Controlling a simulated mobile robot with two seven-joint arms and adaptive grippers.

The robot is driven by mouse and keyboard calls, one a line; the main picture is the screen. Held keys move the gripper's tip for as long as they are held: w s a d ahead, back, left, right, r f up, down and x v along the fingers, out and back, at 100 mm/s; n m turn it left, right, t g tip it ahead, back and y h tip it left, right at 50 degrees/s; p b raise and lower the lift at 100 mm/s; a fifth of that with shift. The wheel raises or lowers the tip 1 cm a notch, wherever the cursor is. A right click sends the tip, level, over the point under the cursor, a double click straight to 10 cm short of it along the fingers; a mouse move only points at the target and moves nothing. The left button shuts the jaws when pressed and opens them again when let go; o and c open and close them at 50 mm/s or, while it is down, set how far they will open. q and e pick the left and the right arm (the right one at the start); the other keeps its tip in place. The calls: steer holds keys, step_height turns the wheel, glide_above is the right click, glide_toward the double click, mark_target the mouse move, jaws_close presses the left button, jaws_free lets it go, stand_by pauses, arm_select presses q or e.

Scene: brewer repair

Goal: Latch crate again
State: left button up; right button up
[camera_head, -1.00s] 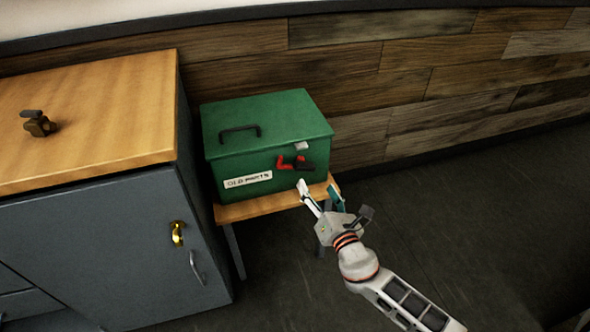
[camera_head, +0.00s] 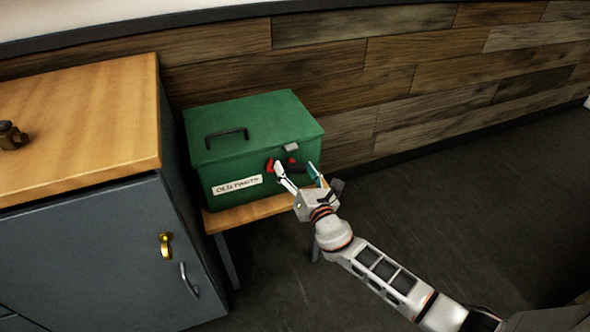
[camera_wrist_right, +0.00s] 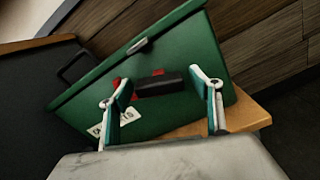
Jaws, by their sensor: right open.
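The green crate (camera_head: 250,126) has its lid down and a black handle (camera_head: 227,137) on top. It also shows in the wrist view (camera_wrist_right: 178,62). On its front are a grey catch plate (camera_head: 291,147) at the lid edge and a red latch with a dark lever below it. The dark lever (camera_wrist_right: 160,83) lies between my right gripper's fingers in the wrist view, with red parts at its left. My right gripper (camera_head: 296,170) is open at the crate's front; contact with the lever is not clear. My left gripper is not in view.
The crate stands on a small wooden stool (camera_head: 262,212). A wood-plank wall is behind. The floor at the right is clear.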

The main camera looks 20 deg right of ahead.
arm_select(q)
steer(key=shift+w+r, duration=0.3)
arm_select(e)
steer(key=shift+c, duration=0.4)
